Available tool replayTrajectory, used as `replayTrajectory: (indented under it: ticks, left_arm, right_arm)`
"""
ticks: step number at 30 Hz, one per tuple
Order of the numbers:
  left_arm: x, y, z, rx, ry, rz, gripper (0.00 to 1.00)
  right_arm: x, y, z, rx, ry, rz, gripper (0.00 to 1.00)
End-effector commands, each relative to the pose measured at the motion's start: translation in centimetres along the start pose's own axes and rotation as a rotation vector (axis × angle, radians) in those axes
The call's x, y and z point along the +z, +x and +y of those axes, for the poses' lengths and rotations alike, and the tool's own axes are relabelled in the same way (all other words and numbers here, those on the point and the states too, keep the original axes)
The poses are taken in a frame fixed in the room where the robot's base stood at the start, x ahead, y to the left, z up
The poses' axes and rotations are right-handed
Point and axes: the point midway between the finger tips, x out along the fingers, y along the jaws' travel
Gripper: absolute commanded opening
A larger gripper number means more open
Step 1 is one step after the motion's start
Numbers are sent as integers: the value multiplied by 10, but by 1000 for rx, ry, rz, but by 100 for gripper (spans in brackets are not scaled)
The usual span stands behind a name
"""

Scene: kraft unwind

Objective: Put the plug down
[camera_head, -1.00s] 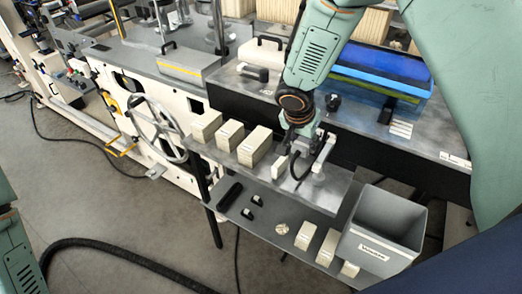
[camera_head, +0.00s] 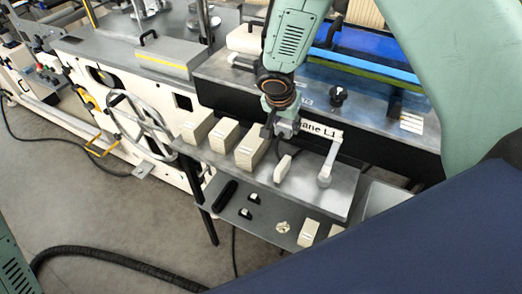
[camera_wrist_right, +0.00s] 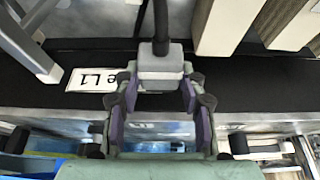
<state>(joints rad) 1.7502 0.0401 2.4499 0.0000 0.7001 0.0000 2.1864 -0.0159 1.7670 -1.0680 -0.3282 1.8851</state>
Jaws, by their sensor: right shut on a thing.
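My right gripper (camera_head: 283,130) hangs over the back part of the grey upper shelf (camera_head: 255,181), in front of the black panel. In the right wrist view, the purple-padded fingers (camera_wrist_right: 160,92) are shut on a pale grey plug (camera_wrist_right: 160,65). A black cable runs upward in that view from the plug. In the head view the plug is mostly hidden by the gripper, and I cannot tell whether it touches anything below. My left gripper is out of view.
Several cream blocks (camera_head: 225,135) stand left of the gripper. A small white block (camera_head: 283,168) stands just in front, and a grey stand with a handle (camera_head: 325,180) is to the right. A "Lane L1" label (camera_head: 322,131) is behind. The lower shelf (camera_head: 262,213) holds small parts.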

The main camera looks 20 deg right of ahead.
Motion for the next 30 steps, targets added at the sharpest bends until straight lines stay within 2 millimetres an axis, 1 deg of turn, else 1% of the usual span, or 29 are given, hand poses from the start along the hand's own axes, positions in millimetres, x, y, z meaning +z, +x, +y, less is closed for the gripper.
replayTrajectory:
  ticks: [7, 14, 18, 21, 24, 30]
  left_arm:
    - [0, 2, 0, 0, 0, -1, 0]
    - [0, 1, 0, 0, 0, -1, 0]
    - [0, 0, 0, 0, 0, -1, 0]
    - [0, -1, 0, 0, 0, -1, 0]
    - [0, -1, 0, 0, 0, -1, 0]
    - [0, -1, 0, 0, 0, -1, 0]
  right_arm:
    - [20, 38, 5, 4, -2, -5, 0]
    - [27, 58, 4, 3, -1, -3, 0]
    - [34, 78, 4, 3, -1, -4, 0]
    - [37, 87, 3, 2, 0, -2, 0]
    - [38, 91, 2, 1, 1, -1, 0]
    - [37, 91, 1, 1, 0, -1, 0]
